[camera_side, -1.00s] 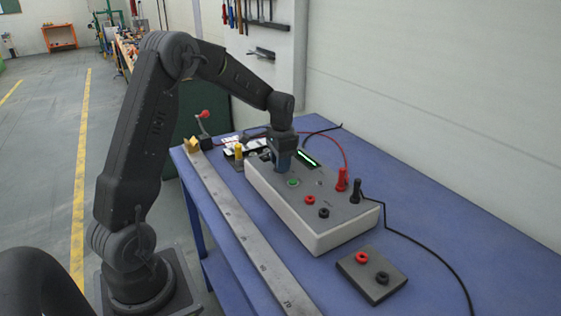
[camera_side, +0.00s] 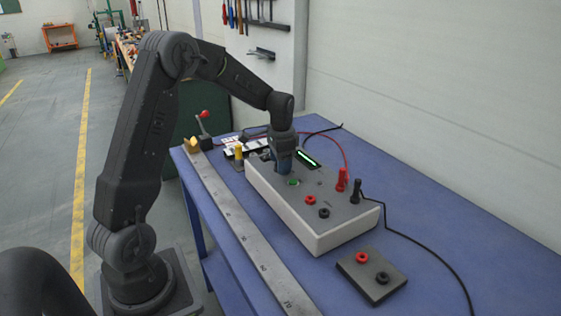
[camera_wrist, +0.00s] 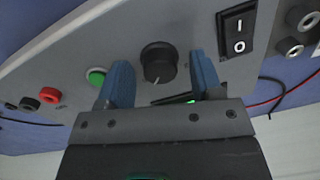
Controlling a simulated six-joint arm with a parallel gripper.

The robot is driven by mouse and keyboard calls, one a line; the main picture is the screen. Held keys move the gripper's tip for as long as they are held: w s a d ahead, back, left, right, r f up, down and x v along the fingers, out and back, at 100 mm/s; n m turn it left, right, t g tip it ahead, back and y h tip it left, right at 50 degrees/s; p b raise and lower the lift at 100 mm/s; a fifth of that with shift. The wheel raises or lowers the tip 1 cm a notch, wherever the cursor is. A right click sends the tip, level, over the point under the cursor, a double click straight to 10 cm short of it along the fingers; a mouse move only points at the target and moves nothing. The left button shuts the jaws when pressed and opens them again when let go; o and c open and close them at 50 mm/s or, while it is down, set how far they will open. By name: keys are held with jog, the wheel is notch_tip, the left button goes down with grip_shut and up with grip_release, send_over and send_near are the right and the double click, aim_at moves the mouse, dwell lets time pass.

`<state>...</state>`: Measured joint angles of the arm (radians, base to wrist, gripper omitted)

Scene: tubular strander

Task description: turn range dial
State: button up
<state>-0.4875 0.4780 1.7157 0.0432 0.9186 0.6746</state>
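The range dial is a round black knob (camera_wrist: 159,62) with a pale pointer line, on the grey top of the instrument box. In the wrist view it sits between the two blue fingers of my gripper (camera_wrist: 162,82), with a gap on each side. My gripper is open. In the side view my gripper (camera_side: 283,172) points down at the far part of the instrument box (camera_side: 330,232) and hides the dial there.
A rocker switch (camera_wrist: 238,32) is right of the dial, and a green button (camera_wrist: 97,76) is left of it. Red plug (camera_side: 342,178) and black plug (camera_side: 356,190) stand on the box with cables. A long ruler bar (camera_side: 236,222) and a small terminal block (camera_side: 354,282) lie nearby.

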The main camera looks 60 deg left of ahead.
notch_tip(320, 180, up, 14)
jog(key=shift+d, duration=0.3)
dwell(0.4)
jog(key=shift+s+f, duration=0.1)
jog(key=s+d+n+t, duration=0.2)
jog(key=s+d+t, duration=0.3)
jog(key=s+d, duration=1.6)
jog(key=shift+s+d+h, duration=0.2)
jog(key=shift+d+h, duration=0.1)
jog(key=shift+d, duration=0.05)
